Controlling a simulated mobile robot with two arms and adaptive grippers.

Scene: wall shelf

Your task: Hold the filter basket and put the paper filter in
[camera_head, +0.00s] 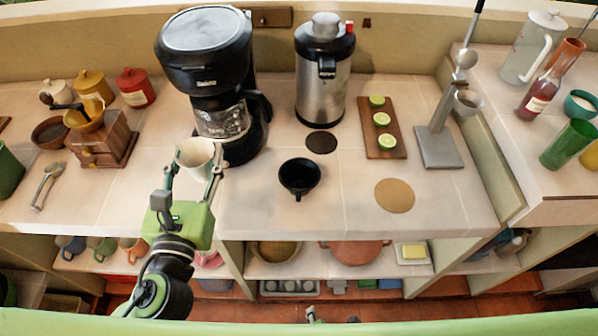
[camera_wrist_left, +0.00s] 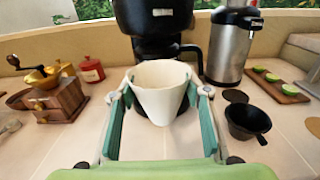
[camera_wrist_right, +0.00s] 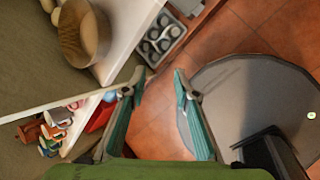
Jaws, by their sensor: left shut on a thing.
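The white paper filter (camera_head: 196,154) is a cone, held upright above the counter in front of the coffee maker. My left gripper (camera_head: 192,170) is shut on it, one finger on each side; the left wrist view shows the paper filter (camera_wrist_left: 160,92) between the fingertips. The black filter basket (camera_head: 299,176), cup-shaped with a short handle, stands on the counter to the right of the paper filter, apart from it. It also shows in the left wrist view (camera_wrist_left: 247,122). My right gripper (camera_wrist_right: 158,78) is open and empty, low in front of the lower shelves.
The coffee maker (camera_head: 206,70) stands close behind the paper filter. A steel dispenser (camera_head: 325,90) and a wooden board (camera_head: 383,146) with lime halves stand behind the basket. A grinder (camera_head: 103,140) is at left. A cork mat (camera_head: 394,195) lies right of the basket. The counter's front middle is clear.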

